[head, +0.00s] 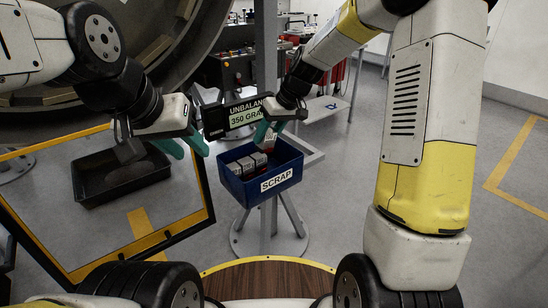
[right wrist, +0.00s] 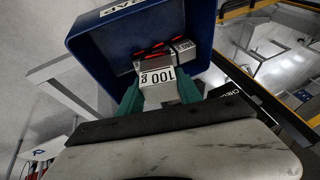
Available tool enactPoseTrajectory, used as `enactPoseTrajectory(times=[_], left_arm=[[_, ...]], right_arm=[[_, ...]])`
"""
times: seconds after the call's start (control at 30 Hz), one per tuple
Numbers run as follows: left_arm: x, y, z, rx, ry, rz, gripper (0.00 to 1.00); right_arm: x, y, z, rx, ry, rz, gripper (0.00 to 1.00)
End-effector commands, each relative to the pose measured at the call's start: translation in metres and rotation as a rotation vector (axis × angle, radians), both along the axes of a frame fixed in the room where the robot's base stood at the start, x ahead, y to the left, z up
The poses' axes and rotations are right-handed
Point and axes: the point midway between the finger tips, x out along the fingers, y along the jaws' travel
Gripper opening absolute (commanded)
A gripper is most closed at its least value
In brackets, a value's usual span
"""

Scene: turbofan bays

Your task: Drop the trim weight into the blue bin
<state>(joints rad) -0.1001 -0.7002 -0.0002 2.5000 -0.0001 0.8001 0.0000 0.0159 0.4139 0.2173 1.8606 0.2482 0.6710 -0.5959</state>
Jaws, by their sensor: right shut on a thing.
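The blue bin (head: 233,187), labelled SCRAP, is in the middle of the head view; its wall (right wrist: 88,62) also shows in the right wrist view. My right gripper (head: 266,136) is over the bin's far side, shut on a grey trim weight (right wrist: 158,82) with a white "100 g" label. The held weight is between the teal fingers, above or within the bin opening; its exact height is hard to tell. Several other weights (head: 246,165) lie in the bin. My left gripper (head: 186,148) is to the left of the bin, teal fingers apart and empty.
A black tray (head: 88,186) lies at the left within a yellow-and-black frame (head: 150,247). A display (head: 243,115) reading "UNBALANCE 350 GRAM" stands behind the bin, partly covered by my right gripper. A post and grey stand (head: 268,235) are under the bin.

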Motion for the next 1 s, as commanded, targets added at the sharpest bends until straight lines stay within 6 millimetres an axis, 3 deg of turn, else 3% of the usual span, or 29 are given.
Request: enactPoseTrajectory(times=[0.3,0.7,0.73,0.87,1.0], left_arm=[[0.0,0.0,0.0,0.0,0.0,0.0,0.36],[0.0,0.0,0.0,0.0,0.0,0.0,0.36],[0.0,0.0,0.0,0.0,0.0,0.0,0.36],[0.0,0.0,0.0,0.0,0.0,0.0,0.36],[0.0,0.0,0.0,0.0,0.0,0.0,0.36]], right_arm=[[0.0,0.0,-0.034,0.0,0.001,-0.002,0.0],[0.0,-0.001,-0.041,0.0,0.0,-0.001,0.0],[0.0,0.0,-0.041,0.0,0.0,-0.001,0.43],[0.0,0.0,-0.041,0.0,0.0,-0.001,0.67],[0.0,0.0,-0.041,0.0,0.0,-0.001,0.67]])
